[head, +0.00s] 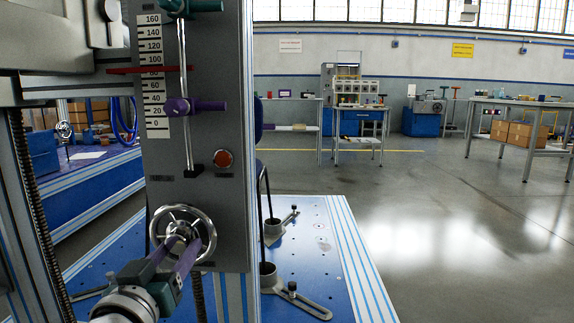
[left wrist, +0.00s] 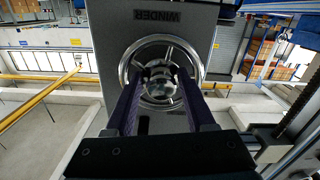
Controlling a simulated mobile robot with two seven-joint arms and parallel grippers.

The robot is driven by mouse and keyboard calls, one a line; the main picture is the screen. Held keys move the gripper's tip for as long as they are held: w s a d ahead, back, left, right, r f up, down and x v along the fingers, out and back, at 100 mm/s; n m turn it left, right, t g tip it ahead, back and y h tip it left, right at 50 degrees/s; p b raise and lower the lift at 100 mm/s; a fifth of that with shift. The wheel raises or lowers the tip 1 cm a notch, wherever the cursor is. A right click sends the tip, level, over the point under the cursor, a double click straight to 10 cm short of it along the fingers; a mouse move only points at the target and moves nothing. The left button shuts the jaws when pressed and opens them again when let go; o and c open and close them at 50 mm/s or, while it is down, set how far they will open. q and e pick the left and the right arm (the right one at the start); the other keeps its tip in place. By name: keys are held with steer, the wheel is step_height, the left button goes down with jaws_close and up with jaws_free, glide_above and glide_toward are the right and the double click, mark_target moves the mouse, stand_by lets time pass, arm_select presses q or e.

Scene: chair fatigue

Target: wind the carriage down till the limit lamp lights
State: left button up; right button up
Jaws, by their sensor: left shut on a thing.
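A grey panel (head: 215,60) carries a scale (head: 152,100) marked 0 to 160. A red pointer (head: 135,70) lies across the scale at about 80. A purple stop (head: 195,105) sits on the upright rod near 20. A round red lamp (head: 223,158) below looks dull, with no clear glow. The chrome handwheel (head: 206,224) is low on the panel; it also shows under the WINDER label in the left wrist view (left wrist: 128,68). My left gripper (head: 183,238) is shut on the handwheel's hub, its contact partly hidden by the fingers. My right gripper is out of view.
A blue perforated bed (head: 310,235) with metal clamps (head: 292,290) lies right of the panel. A dark threaded screw (head: 35,200) stands at the left. Benches (head: 525,104) with boxes stand far back. The floor (head: 450,220) at right is clear.

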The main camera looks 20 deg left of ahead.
arm_select(q)
steer(key=shift+w+a+r, duration=0.15)
steer(key=shift+a+r, duration=0.05)
steer(key=shift+r, duration=0.05)
jaws_close()
steer(key=n, duration=0.5)
steer(key=shift+d+r+n+b, duration=0.2)
steer(key=shift+n+b, duration=0.1)
steer(key=shift+b, duration=0.1)
steer(key=shift+n, duration=0.4)
